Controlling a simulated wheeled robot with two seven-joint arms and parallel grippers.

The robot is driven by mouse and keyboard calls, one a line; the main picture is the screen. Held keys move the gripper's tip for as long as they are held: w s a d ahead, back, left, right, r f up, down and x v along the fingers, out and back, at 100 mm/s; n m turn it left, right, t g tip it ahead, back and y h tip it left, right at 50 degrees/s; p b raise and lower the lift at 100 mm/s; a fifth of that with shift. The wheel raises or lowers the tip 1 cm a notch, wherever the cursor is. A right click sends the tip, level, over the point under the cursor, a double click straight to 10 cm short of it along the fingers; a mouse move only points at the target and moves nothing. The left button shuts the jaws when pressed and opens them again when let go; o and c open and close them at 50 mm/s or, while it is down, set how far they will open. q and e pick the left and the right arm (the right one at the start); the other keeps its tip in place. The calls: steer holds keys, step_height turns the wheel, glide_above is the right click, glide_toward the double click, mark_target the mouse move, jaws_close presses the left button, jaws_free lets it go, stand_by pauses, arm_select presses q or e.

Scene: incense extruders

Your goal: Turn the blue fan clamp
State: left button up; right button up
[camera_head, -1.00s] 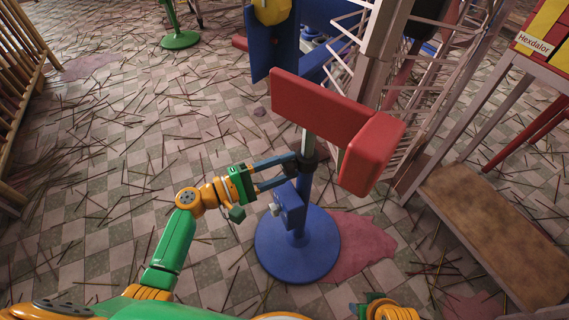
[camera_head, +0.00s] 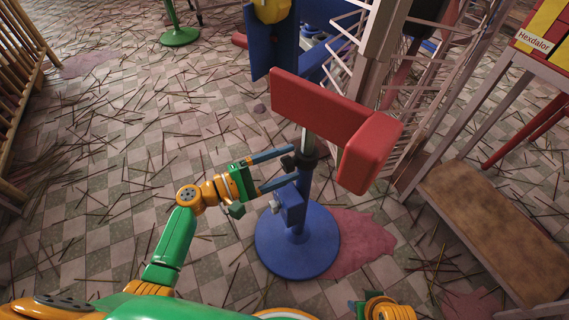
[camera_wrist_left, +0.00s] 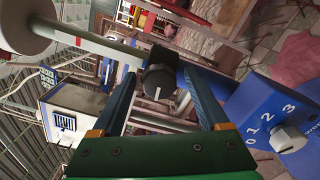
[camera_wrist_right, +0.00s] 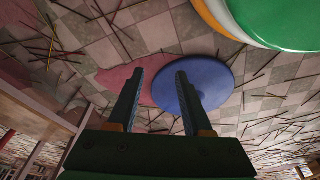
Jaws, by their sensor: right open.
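The blue fan stands on a round blue base (camera_head: 297,255) with a blue post and a red block-shaped top (camera_head: 330,115). Its black clamp (camera_head: 288,162) sits where the grey rod meets the post. In the left wrist view the clamp (camera_wrist_left: 159,72) is a black knob with a white mark. My left gripper (camera_head: 295,164) is open, with one finger on each side of the clamp and gaps visible beside it. My right gripper (camera_wrist_right: 159,72) is open and empty; its view shows the blue base (camera_wrist_right: 205,85) beyond the fingers.
A blue box with a numbered dial (camera_wrist_left: 290,138) sits on the post below the clamp. A wire rack (camera_head: 420,90) and a step with a brown top (camera_head: 500,225) stand to the right. Incense sticks litter the tiled floor, which is otherwise open at left.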

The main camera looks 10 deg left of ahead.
arm_select(q)
steer(key=shift+s+a, duration=0.2)
steer(key=shift+a, duration=0.1)
steer(key=v, duration=0.6)
steer(key=shift+a+p, duration=0.15)
steer(key=shift+p, duration=0.2)
arm_select(e)
steer(key=shift+s+d+f, duration=0.1)
steer(key=shift+s+f, duration=0.1)
steer(key=shift+f, duration=0.4)
arm_select(q)
steer(key=shift+s, duration=0.15)
